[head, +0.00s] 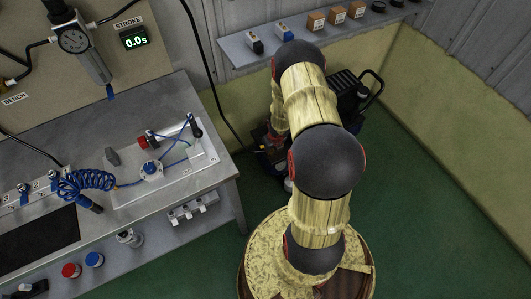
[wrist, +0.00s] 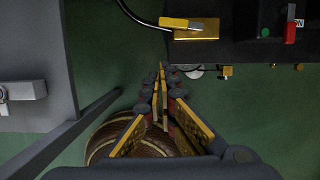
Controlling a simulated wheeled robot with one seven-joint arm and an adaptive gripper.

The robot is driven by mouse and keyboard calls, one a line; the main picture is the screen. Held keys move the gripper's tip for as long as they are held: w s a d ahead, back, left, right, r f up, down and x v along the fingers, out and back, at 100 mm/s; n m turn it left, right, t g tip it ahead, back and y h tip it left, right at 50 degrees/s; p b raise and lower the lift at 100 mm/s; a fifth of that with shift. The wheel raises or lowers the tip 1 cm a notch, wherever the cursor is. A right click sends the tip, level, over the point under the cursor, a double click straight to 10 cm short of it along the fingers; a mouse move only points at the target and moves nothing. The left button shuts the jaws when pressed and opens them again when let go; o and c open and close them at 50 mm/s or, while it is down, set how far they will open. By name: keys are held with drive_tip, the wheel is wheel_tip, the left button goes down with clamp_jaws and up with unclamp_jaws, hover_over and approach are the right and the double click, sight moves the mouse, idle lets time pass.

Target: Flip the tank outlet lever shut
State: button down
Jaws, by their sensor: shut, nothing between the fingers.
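The tank outlet lever (wrist: 180,22) shows in the wrist view as a yellow handle on a brass valve body (wrist: 197,35), at the top centre. It lies roughly left to right in the picture, and a black hose (wrist: 135,14) meets the valve from the upper left. My gripper (wrist: 161,68) is shut and empty, its fingertips below and slightly left of the valve, apart from it in the picture. In the head view the dark compressor (head: 345,88) stands on the floor behind my arm, which hides much of it. The lever and my fingertips are not discernible there.
In the wrist view, a red switch (wrist: 290,30), a green button (wrist: 265,33) and a small brass fitting (wrist: 226,72) sit on the dark unit to the right. In the head view, the workbench (head: 190,95) is at left and a wall shelf (head: 320,36) is above the compressor.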

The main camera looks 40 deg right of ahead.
drive_tip(key=w+d+f+m+b, duration=0.1)
drive_tip(key=w+f+b, duration=0.3)
drive_tip(key=f, duration=0.6)
drive_tip(key=shift+w+d+m, duration=0.3)
drive_tip(key=shift+w+d, duration=0.25)
drive_tip(key=shift+d, duration=0.35)
